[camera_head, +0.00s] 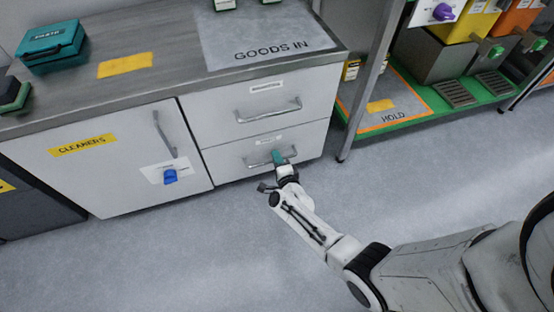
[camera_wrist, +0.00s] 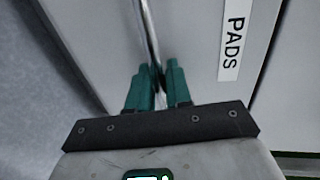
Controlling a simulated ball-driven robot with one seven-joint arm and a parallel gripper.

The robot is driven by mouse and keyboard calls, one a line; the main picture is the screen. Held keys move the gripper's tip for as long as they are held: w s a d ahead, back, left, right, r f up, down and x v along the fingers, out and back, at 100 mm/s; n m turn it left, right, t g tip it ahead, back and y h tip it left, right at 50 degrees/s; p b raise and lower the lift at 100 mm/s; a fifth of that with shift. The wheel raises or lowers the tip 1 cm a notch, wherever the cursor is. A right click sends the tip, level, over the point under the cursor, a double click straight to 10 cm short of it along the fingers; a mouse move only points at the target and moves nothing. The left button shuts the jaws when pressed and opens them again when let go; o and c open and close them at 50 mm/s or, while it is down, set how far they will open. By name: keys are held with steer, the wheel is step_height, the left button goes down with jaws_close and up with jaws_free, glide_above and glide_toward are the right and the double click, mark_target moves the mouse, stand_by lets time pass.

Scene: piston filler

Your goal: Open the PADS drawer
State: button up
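The PADS drawer shows in the wrist view by its white label (camera_wrist: 235,38). In the head view, my gripper (camera_head: 280,158) is at the lower white drawer (camera_head: 228,164) of the cabinet, whose front is flush with the cabinet. The drawer's metal bar handle (camera_wrist: 149,30) runs between my two green fingers (camera_wrist: 159,80) in the wrist view. The fingers are close together, one on each side of the bar, and look shut on it.
An upper drawer (camera_head: 225,113) with its own handle sits above. A shelf rack leg (camera_head: 362,95) stands just right of the cabinet. The floor (camera_head: 180,260) in front is clear.

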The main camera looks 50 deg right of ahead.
jaws_close()
steer(key=f+p+v, duration=0.1)
steer(key=f+v, duration=0.2)
steer(key=v, duration=1.2)
steer(key=s+f+p+v, duration=0.1)
steer(key=f+v, duration=0.2)
steer(key=v, duration=1.3)
steer(key=shift+a, duration=0.35)
steer(key=shift+f, duration=0.15)
steer(key=shift+o, duration=1.2)
jaws_free()
